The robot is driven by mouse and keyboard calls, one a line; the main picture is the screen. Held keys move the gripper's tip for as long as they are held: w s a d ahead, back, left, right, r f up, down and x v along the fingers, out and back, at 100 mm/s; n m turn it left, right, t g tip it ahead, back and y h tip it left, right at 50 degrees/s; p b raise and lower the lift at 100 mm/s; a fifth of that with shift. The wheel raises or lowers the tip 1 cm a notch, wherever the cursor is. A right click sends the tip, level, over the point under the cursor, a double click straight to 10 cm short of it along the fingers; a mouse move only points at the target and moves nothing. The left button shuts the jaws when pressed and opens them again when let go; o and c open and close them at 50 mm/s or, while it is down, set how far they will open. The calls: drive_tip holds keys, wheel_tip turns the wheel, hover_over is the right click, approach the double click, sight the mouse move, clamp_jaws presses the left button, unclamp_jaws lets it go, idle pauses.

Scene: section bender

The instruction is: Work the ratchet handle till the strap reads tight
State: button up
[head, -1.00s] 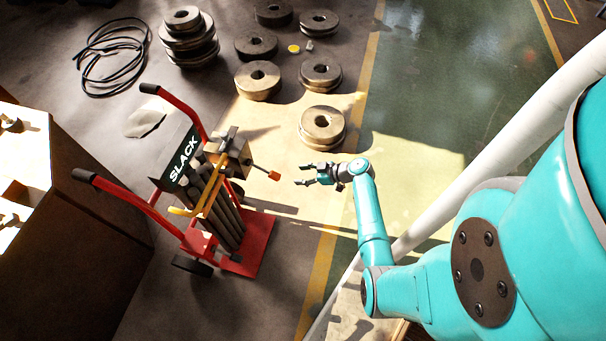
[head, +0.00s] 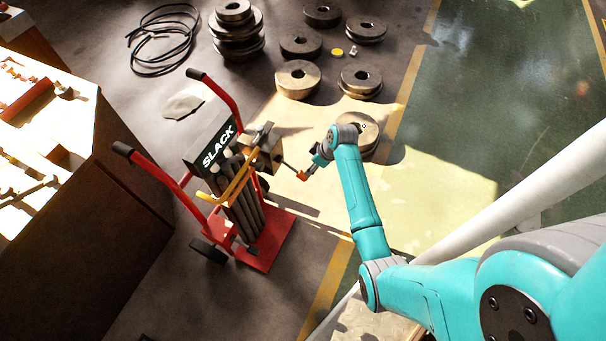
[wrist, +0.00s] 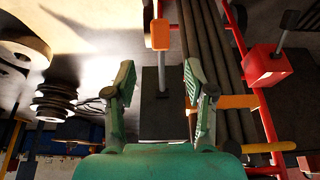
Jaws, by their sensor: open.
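The red hand truck (head: 268,250) carries a bundle of dark bars (head: 243,215) with a yellow strap (head: 238,184) around them. Its dark sign (head: 217,147) reads SLACK. The ratchet box (head: 262,150) sits beside the bars, and its handle ends in an orange grip (head: 303,174). My gripper (head: 316,160) is close to that grip in the head view, mostly hidden by my wrist. In the wrist view my gripper (wrist: 158,66) is open, with the orange grip (wrist: 160,34) appearing between and just beyond the fingertips. I cannot tell whether they touch.
Several metal rolls (head: 298,80) stand on the floor behind, one (head: 358,128) right behind my wrist. A coiled cable (head: 162,45) lies at the back left. A workbench (head: 75,150) fills the left. Green floor (head: 480,90) at right is clear.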

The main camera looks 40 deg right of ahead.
sight(293, 169)
drive_tip(key=x, duration=1)
clamp_jaws()
